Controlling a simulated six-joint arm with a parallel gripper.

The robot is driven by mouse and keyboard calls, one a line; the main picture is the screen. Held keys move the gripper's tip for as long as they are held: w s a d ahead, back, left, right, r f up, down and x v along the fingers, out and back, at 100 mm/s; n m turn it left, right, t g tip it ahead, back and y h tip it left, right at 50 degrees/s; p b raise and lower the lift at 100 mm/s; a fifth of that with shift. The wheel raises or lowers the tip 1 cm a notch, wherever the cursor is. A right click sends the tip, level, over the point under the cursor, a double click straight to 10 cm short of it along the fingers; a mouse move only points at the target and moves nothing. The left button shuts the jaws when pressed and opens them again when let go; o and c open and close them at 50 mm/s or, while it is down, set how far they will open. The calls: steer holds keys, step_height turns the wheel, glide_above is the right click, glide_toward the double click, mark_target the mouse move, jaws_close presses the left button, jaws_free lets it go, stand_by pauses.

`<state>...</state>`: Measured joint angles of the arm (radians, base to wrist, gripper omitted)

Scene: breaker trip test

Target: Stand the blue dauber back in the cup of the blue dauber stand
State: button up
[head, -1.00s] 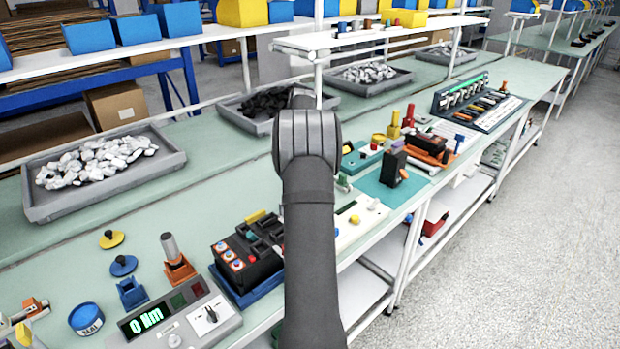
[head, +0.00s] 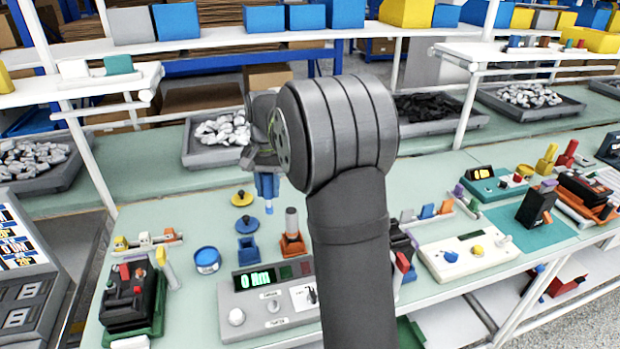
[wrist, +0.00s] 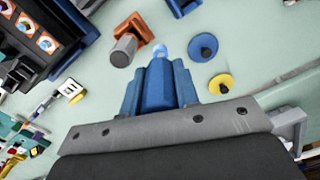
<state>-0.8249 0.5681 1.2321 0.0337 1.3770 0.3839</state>
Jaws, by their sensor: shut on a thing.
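My gripper (head: 265,184) has blue fingers and is shut on the blue dauber, held clear of the bench. The dauber's light blue tip (head: 268,208) points down below the fingers; it also shows past the fingertips in the wrist view (wrist: 160,50). The fingers hide most of the dauber. The blue dauber stand (head: 247,251) is on the bench below my gripper and slightly left, its cup seemingly empty. In the wrist view the stand (wrist: 183,6) is cut off at the top edge.
An orange stand (head: 292,247) holding a grey-topped dauber (head: 291,220) is close right of the blue stand. Blue (head: 242,225) and yellow (head: 242,198) knobbed discs lie behind it. A blue tin (head: 207,260) is left; a torque meter (head: 268,298) is in front.

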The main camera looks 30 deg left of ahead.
steer(key=n, duration=0.1)
glide_above(248, 250)
steer(key=w+a, duration=0.1)
steer(key=a, duration=0.1)
steer(key=shift+w+d+r+t, duration=0.2)
steer(key=shift+d+r+t, duration=0.05)
steer(key=shift+r+t, duration=0.05)
steer(key=shift+f, duration=0.15)
steer(key=shift+f, duration=2.75)
steer(key=shift+f, duration=3.1)
steer(key=o, duration=1)
steer(key=shift+o, duration=0.2)
